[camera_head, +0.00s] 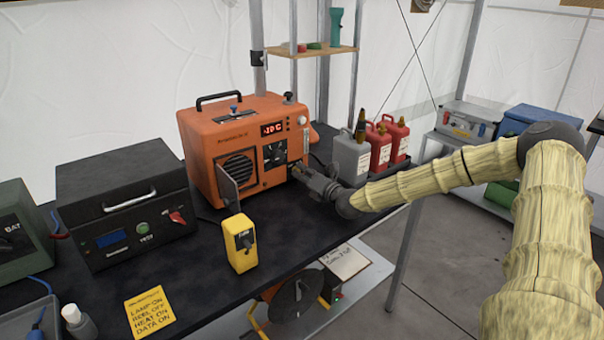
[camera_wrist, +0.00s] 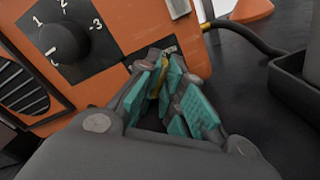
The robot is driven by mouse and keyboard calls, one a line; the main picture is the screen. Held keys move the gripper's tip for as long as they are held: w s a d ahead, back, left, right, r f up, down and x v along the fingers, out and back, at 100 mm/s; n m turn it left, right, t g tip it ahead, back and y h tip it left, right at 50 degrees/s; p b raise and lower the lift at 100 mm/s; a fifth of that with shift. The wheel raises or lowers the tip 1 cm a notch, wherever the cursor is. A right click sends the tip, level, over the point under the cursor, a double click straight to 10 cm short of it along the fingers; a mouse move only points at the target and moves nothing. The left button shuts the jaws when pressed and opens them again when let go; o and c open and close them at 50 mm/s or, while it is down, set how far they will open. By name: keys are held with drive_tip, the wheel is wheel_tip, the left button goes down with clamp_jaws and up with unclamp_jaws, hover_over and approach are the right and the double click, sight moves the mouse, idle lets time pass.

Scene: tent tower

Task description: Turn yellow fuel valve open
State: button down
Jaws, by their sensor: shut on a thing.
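The orange heater (camera_head: 228,133) stands on the dark table, with a red display and a black dial on its front. My gripper (camera_head: 302,174) reaches in from the right to the heater's lower right front corner. In the wrist view, my gripper (camera_wrist: 165,72) has its teal-padded fingers closed around a small yellow piece, the fuel valve (camera_wrist: 162,74), low on the orange front. Only a sliver of the valve shows between the pads; its turn angle cannot be told. The black numbered dial (camera_wrist: 64,40) is up and left of the fingers.
A yellow switch box (camera_head: 241,252) stands in front of the heater. A black box (camera_head: 125,195) is to its left, and a yellow note (camera_head: 149,312) lies near the front edge. Grey and red bottles (camera_head: 351,158) stand close behind my gripper. A cable (camera_wrist: 238,42) runs right.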

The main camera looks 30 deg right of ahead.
drive_tip(key=shift+d+m, duration=0.15)
drive_tip(key=shift+m, duration=0.35)
drive_tip(key=c, duration=1.6)
unclamp_jaws()
drive_tip(key=shift+o, duration=0.2)
drive_tip(key=shift+s+d, duration=0.2)
drive_tip(key=shift+s, duration=1.65)
drive_tip(key=shift+s+d, duration=0.2)
drive_tip(key=shift+s, duration=1.6)
drive_tip(key=shift+s+d, duration=0.1)
drive_tip(key=shift+s, duration=2.15)
drive_tip(key=shift+s, duration=0.1)
